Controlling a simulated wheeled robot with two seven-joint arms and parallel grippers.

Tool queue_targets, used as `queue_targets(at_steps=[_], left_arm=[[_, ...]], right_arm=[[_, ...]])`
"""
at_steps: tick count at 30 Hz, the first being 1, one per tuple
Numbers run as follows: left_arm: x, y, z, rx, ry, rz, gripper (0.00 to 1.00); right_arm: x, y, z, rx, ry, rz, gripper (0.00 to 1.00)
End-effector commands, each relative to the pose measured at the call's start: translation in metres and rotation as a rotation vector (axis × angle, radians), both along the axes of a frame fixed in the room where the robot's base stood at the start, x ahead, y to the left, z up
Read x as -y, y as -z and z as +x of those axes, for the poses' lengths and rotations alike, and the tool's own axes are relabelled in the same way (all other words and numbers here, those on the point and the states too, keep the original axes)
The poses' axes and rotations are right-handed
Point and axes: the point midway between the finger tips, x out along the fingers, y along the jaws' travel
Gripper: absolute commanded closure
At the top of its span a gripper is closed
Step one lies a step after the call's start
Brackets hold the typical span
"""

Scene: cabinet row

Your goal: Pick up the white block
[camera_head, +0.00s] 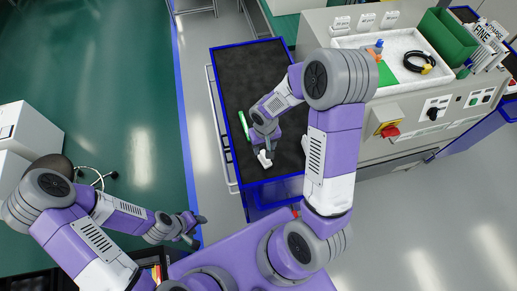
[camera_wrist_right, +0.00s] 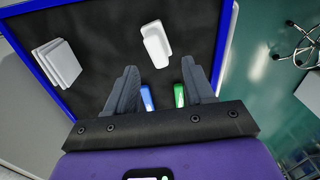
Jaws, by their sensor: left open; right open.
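A white, rounded oblong block (camera_wrist_right: 155,42) lies on the dark cart top, ahead of my right fingertips in the right wrist view. A small white piece (camera_head: 265,158) shows beside the right gripper in the head view, partly hidden by it. My right gripper (camera_wrist_right: 159,72) is open and empty above the cart, its fingers apart with the block beyond their tips. My left gripper (camera_head: 196,231) is open and empty, left of the cart and away from the block.
A stack of flat white pieces (camera_wrist_right: 57,64) lies left of the block. A blue piece (camera_wrist_right: 147,97) and a green piece (camera_wrist_right: 179,95) show between the right fingers' bases. The cart's blue rim (camera_head: 227,118) borders the top. A control cabinet (camera_head: 400,120) stands right.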

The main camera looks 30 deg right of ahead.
Motion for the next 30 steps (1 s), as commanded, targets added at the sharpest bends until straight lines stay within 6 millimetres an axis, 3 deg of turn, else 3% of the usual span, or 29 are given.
queue_targets(at_steps=[15, 24, 30], left_arm=[[0.0, 0.007, 0.0, 0.0, 0.0, 0.0, 0.5], [0.0, 0.007, 0.0, 0.0, 0.0, 0.0, 0.5], [0.0, 0.007, 0.0, 0.0, 0.0, 0.0, 0.5]], right_arm=[[-0.003, 0.067, 0.0, -0.006, 0.0, -0.001, 0.47], [-0.003, 0.071, 0.001, -0.003, -0.001, 0.0, 0.47], [-0.003, 0.071, 0.0, -0.003, -0.001, 0.0, 0.76]])
